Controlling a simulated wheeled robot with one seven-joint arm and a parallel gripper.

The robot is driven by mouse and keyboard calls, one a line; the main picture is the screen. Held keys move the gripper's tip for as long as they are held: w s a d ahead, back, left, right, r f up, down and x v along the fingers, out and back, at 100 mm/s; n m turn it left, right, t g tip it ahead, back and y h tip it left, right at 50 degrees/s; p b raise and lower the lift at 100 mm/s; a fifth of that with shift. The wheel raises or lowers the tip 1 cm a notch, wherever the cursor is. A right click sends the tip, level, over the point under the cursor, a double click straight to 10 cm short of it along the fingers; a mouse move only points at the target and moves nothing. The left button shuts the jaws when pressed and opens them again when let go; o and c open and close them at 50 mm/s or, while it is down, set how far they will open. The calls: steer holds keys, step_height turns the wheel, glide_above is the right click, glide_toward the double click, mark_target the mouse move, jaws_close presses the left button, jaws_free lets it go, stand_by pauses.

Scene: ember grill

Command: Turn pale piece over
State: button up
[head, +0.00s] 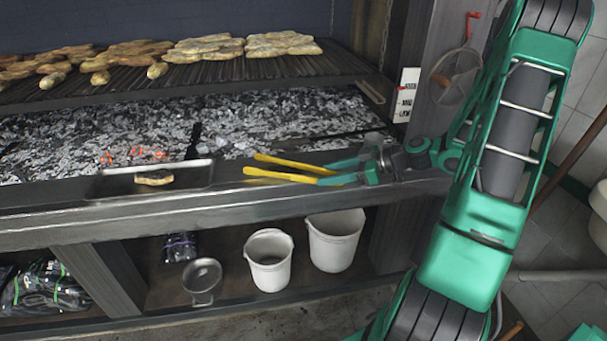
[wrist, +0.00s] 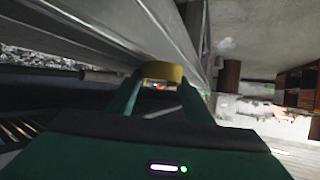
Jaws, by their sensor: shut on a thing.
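A small pale-brown piece (head: 154,179) with dark patches lies alone in a shallow dark tray (head: 112,187) on the front ledge of the grill. Paler pieces (head: 282,44) lie on the upper grate, and I cannot tell for certain which one the task names. My gripper (head: 345,171) is to the right of the tray, just above the ledge. It is shut on a yellow two-armed tool (head: 285,163) that looks like tongs. Its two arms point left, apart, and stop short of the piece. In the wrist view the yellow tool (wrist: 161,72) sits between my teal fingers.
Grey coals (head: 270,118), glowing at the left, fill the bed behind the ledge. The upper grate (head: 190,75) hangs above it. White buckets (head: 336,240) and a grey pan (head: 202,278) stand on the shelf below. A strainer (head: 455,75) hangs on the right wall.

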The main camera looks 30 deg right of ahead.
steer(key=shift+c, duration=0.4)
steer(key=shift+r, duration=0.2)
steer(key=shift+c, duration=1)
steer(key=shift+r, duration=4.8)
steer(key=shift+c, duration=0.2)
